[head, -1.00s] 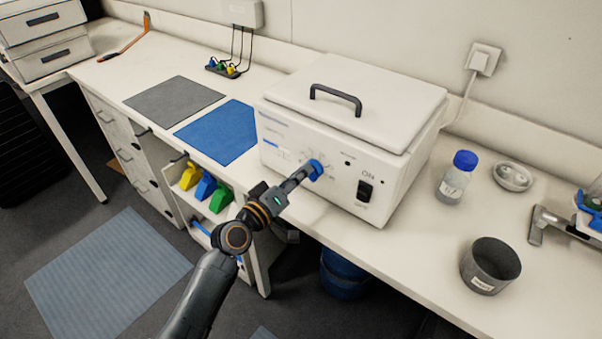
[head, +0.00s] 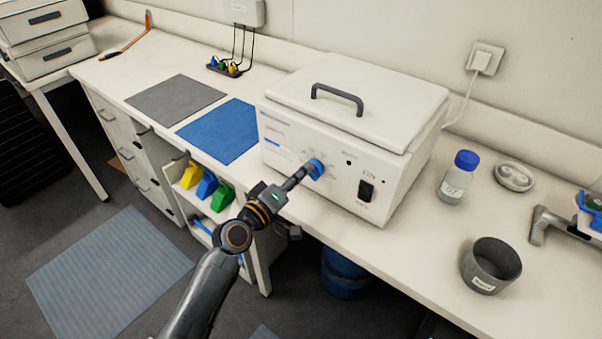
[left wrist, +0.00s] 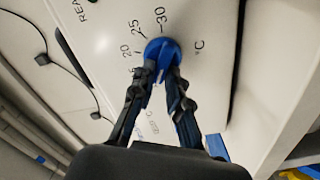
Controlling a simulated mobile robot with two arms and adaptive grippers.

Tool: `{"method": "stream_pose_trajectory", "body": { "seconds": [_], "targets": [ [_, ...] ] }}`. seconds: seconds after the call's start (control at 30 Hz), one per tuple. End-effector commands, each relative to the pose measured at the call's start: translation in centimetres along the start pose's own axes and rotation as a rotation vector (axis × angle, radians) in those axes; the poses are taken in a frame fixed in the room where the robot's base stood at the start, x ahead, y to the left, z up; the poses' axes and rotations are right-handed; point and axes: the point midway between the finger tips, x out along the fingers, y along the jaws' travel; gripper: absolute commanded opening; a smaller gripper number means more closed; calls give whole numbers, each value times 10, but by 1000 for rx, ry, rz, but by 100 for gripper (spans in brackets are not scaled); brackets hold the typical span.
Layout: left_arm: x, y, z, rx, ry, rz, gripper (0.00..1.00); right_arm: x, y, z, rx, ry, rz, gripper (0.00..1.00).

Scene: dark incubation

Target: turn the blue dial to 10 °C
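The white incubator box (head: 345,115) stands on the bench, with its lid down. Its blue dial (head: 317,168) is on the front panel; it also shows in the left wrist view (left wrist: 162,48). My left gripper (head: 306,174) reaches it from the front. In the left wrist view its two fingers (left wrist: 161,78) lie on either side of the dial's grip and look closed on it. The marks 20, 25, 30 and °C are readable around the dial; lower marks are blurred or behind the fingers. I cannot tell which mark the dial points to.
A black power switch (head: 366,190) is right of the dial. Blue (head: 222,132) and grey (head: 175,101) mats lie left of the box.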

Motion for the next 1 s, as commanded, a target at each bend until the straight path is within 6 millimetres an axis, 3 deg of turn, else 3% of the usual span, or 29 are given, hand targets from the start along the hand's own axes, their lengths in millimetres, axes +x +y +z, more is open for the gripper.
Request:
{"method": "stream_pose_trajectory", "body": {
  "seconds": [0.07,0.47,1.0],
  "targets": [
    [0,0,0,0,0,-1,35,0,0,0,0,0,0,0],
    [-7,-1,0,1,0,-2,35,0,2,0,-2,0,3,0],
    [-107,-1,0,3,-2,-2,35,0,0,0,0,0,0,0]
  ]
}}
